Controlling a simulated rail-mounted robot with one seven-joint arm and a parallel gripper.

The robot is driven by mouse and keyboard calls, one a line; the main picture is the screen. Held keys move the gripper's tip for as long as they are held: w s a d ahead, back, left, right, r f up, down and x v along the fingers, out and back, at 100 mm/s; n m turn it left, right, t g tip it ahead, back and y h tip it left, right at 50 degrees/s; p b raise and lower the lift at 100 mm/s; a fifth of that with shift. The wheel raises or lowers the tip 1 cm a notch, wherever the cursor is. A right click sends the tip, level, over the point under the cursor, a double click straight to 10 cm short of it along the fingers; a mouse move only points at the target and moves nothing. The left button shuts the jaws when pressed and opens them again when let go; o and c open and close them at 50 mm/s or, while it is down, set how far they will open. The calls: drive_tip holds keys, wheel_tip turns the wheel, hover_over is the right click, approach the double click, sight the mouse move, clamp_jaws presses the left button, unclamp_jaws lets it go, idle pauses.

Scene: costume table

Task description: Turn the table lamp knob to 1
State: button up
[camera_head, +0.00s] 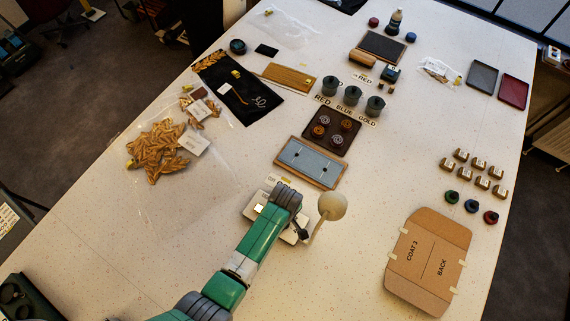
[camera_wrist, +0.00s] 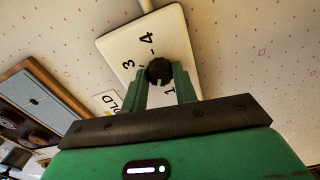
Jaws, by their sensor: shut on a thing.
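The table lamp has a cream round head (camera_head: 332,206) on a thin stem and a white base plate (camera_head: 252,207), partly hidden by my arm in the head view. In the wrist view the base plate (camera_wrist: 117,47) carries the printed figures 3, 4 and 1 around a black ribbed knob (camera_wrist: 159,69). My gripper (camera_wrist: 161,78) is shut on the knob, with one green finger on each side. A pale mark shows on the knob's lower side, near the 1; whether it lines up exactly I cannot tell. Any 2 is hidden.
A wooden tray with a grey-blue panel (camera_head: 312,162) lies just beyond the lamp. A dark tray with several round pieces (camera_head: 331,144) is behind it. A cardboard folder (camera_head: 430,262) lies to the right. The table is clear at the front left.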

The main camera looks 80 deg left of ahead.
drive_tip(key=o, duration=1)
drive_tip(key=shift+r, duration=0.1)
wheel_tip(320, 180, up, 8)
drive_tip(key=shift+f, duration=0.15)
